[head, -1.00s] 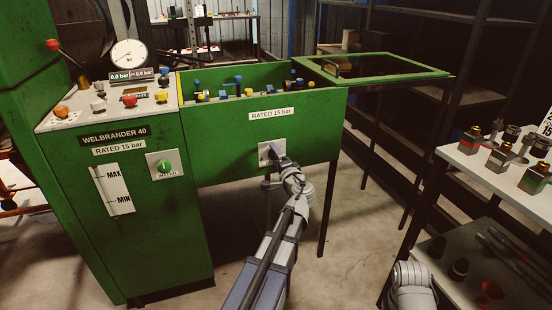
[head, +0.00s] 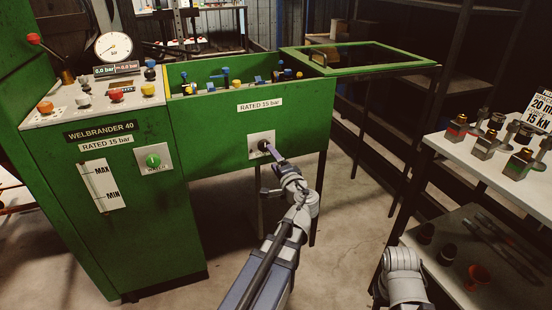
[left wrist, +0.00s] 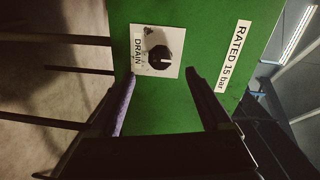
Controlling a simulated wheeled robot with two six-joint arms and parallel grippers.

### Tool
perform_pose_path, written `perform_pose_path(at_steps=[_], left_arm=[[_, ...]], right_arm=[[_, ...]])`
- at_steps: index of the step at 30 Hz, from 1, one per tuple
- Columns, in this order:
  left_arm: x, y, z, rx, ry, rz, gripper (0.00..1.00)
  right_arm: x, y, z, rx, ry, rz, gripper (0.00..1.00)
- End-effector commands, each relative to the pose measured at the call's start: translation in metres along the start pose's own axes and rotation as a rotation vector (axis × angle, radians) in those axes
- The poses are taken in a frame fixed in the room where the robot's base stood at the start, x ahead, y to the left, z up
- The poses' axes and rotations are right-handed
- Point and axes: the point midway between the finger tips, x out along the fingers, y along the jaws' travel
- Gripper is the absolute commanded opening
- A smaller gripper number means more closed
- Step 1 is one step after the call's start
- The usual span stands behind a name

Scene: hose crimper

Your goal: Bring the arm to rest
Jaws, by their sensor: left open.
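My left gripper (head: 272,153) is in front of the white drain plate on the green machine (head: 230,130). In the left wrist view its two fingers stand apart, with the gripper (left wrist: 160,76) open and empty. The black drain knob (left wrist: 159,57) shows ahead, between the lines of the fingers, and looks clear of both. The knob (head: 263,145) also shows in the head view just beyond the fingertips. The plate's "DRAIN" label (left wrist: 138,49) is readable in the wrist view.
The control panel (head: 60,112) with coloured knobs and a gauge (head: 114,46) is at left. A green-framed lid (head: 375,70) stands at the back. A white shelf table (head: 500,180) with metal fittings is at right. Open floor (head: 345,220) lies between.

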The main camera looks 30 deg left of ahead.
Motion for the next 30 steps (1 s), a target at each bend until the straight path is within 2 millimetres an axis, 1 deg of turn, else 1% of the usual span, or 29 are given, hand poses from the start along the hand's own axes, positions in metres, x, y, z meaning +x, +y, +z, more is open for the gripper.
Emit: perform_pose_path(at_steps=[6,8,11,13,14,15,17,18,20,21,23,24,26,27,29,30], left_arm=[[0.000,0.000,0.000,-0.001,-0.001,0.002,0.81],[-0.003,0.003,0.000,-0.011,-0.006,0.014,0.81],[-0.017,0.021,0.001,-0.063,-0.041,0.082,0.81],[-0.036,0.044,0.002,-0.119,-0.086,0.178,0.81],[-0.047,0.057,0.002,-0.144,-0.109,0.231,0.81],[-0.063,0.076,0.003,-0.174,-0.143,0.309,0.81],[-0.093,0.105,0.002,-0.211,-0.195,0.438,0.81],[-0.115,0.124,0.002,-0.226,-0.229,0.527,0.81],[-0.149,0.150,0.001,-0.236,-0.274,0.659,0.81],[-0.172,0.165,0.001,-0.237,-0.301,0.742,0.81],[-0.204,0.183,0.000,-0.229,-0.334,0.854,0.81],[-0.223,0.193,0.000,-0.220,-0.353,0.922,0.81],[-0.252,0.204,0.000,-0.203,-0.377,1.015,0.81],[-0.269,0.210,0.001,-0.190,-0.391,1.072,0.81],[-0.295,0.217,0.001,-0.167,-0.410,1.152,0.81],[-0.311,0.221,0.002,-0.151,-0.419,1.203,0.81]], right_arm=[[0.000,0.000,0.000,0.000,0.000,0.000,0.50],[0.000,0.000,0.000,0.000,0.000,0.000,0.50],[0.000,0.000,0.000,0.000,0.000,0.000,0.50],[0.000,0.000,0.000,0.000,0.000,0.000,0.50],[0.000,0.000,0.000,0.000,0.000,0.000,0.50],[0.000,0.000,0.000,0.000,0.000,0.000,0.50],[0.000,0.000,0.000,0.000,0.000,0.000,0.50],[0.000,0.000,0.000,0.000,0.000,0.000,0.50],[0.000,0.000,0.000,0.000,0.000,0.000,0.50],[0.000,0.000,0.000,0.000,0.000,0.000,0.50],[0.000,0.000,0.000,0.000,0.000,0.000,0.50],[0.000,0.000,0.000,0.000,0.000,0.000,0.50],[0.000,0.000,0.000,0.000,0.000,0.000,0.50],[0.000,0.000,0.000,0.000,0.000,0.000,0.50],[0.000,0.000,0.000,0.000,0.000,0.000,0.50],[0.000,0.000,0.000,0.000,0.000,0.000,0.50]])
